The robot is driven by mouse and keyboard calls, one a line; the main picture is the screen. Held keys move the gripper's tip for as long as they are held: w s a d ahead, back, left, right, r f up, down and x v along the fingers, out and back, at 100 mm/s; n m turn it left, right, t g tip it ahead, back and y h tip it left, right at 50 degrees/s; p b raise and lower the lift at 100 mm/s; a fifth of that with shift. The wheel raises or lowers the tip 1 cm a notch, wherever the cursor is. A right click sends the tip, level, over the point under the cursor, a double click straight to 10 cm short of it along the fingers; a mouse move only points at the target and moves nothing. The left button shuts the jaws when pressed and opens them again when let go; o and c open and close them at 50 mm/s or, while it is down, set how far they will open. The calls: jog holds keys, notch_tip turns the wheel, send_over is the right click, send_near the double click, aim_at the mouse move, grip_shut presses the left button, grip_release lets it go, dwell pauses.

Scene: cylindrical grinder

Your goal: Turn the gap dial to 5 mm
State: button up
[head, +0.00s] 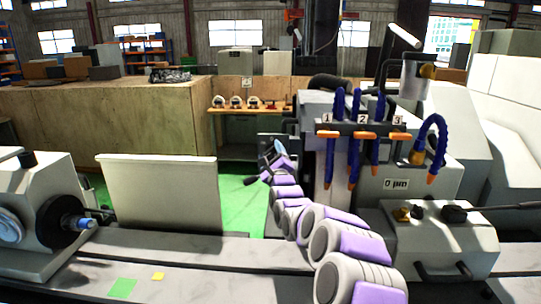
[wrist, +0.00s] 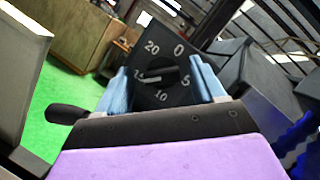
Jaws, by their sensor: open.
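The gap dial (wrist: 174,96) is a black face with white numbers in the wrist view; 20, 0, 5 and 10 are readable. A dark knob at its centre points left, toward the mark between 20 and 10, which looks like 15. My gripper (wrist: 163,84) is open, with one blue finger on each side of the knob in the picture. I cannot tell whether either finger touches it. In the head view my gripper (head: 275,153) is small, at the far end of my purple and grey arm, and the dial face is not clear there.
Blue hoses (head: 355,150) with orange fittings, labelled 1, 2 and 3, hang right of my arm. A display (head: 396,184) reads 0 µm. A pale upright panel (head: 160,195) and the workhead (head: 40,215) stand left. A black-handled lever (wrist: 67,114) is left of the gripper.

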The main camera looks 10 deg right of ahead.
jog(key=shift+w+a, duration=0.1)
jog(key=shift+w, duration=0.15)
jog(key=c, duration=1)
